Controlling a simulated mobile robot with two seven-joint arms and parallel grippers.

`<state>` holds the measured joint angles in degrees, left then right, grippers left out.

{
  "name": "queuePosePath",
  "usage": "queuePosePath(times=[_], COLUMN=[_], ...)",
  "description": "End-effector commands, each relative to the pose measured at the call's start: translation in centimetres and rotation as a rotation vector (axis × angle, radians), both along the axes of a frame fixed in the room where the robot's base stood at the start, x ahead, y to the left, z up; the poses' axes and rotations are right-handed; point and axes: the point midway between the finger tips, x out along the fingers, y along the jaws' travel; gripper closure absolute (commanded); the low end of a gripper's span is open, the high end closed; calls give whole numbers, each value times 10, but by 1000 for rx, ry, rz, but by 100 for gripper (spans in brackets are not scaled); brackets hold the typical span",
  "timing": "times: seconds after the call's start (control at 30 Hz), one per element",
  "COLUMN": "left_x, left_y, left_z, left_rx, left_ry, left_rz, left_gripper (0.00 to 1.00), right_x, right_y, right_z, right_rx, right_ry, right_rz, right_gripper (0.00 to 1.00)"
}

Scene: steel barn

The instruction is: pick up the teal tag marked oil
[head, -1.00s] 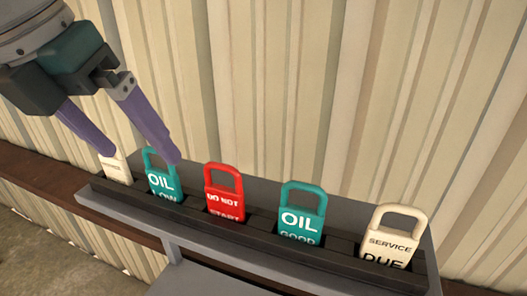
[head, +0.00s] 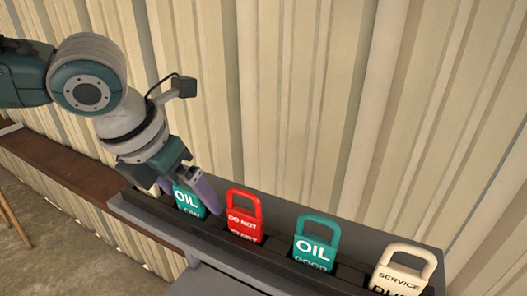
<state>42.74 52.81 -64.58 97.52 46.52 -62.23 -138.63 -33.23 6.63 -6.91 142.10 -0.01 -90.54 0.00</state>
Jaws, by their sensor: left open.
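Two teal tags marked oil stand in the dark slotted rack (head: 255,250). The one reading "OIL LOW" (head: 187,200) is toward the left, and the one reading "OIL GOOD" (head: 315,246) is right of the middle. My left gripper (head: 184,194) is open at the "OIL LOW" tag, with one purple finger on each side of it in the picture. The gripper hides the tag's loop. I cannot tell whether the fingers touch it. My right gripper is not in view.
A red "DO NOT START" tag (head: 244,216) stands close to the right of the left gripper's finger. A cream "SERVICE DUE" tag (head: 402,270) is at the far right. A corrugated wall (head: 300,100) rises behind the rack.

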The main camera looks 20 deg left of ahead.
Motion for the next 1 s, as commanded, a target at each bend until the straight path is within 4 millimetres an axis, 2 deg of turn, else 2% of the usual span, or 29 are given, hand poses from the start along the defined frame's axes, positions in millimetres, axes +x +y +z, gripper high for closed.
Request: queuePosePath(times=[0.27,1.0], left_x=[1,1], left_y=[0,0], left_z=[-3,-2], left_rx=[0,1], left_ry=[0,-1], left_rz=[-1,0], left_gripper=[1,84], right_x=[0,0], right_y=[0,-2], right_z=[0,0], right_rx=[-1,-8], right_ry=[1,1], right_rz=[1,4], right_gripper=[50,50])
